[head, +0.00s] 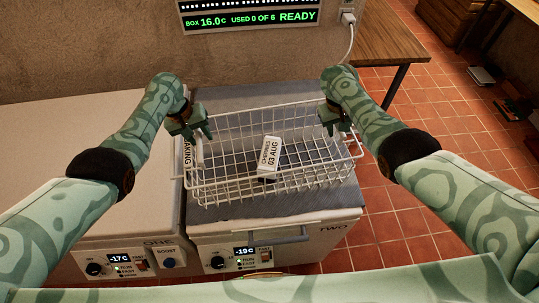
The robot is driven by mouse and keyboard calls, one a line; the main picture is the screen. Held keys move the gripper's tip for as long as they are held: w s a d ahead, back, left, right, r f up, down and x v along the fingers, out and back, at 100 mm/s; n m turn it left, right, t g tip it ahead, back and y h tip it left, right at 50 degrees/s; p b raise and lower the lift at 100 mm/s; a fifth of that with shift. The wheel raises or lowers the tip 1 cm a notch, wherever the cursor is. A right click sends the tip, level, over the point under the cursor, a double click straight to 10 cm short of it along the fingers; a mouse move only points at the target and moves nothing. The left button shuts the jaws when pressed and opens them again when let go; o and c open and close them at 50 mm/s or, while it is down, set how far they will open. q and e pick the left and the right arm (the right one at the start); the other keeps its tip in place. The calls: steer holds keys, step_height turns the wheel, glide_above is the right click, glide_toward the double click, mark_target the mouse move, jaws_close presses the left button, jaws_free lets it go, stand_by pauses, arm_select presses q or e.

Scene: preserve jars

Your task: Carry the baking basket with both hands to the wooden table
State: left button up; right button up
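The baking basket (228,188) is a white wire basket on the grey top of the right-hand freezer, with a partly hidden "BAKING" label on its left end. A white block marked "03 AUG" (269,157) sits inside it. My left gripper (198,134) is at the basket's left end, fingers down at the rim. My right gripper (336,130) is at the right end, also fingers down at the rim. Whether either is closed on the wire is not clear. The wooden table (385,40) stands at the back right, its visible top bare.
The freezer marked TWO (310,240) is under the basket; the one marked ONE (135,225) adjoins it on the left. A display (250,17) and a plugged socket with a white cable (348,18) are on the wall behind. Open tiled floor (430,115) lies to the right.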

arm_select(q)
jaws_close()
arm_select(e)
jaws_close()
arm_select(q)
steer(key=shift+w+r, duration=0.1)
arm_select(e)
steer(key=shift+w+r, duration=0.1)
stand_by(0.8)
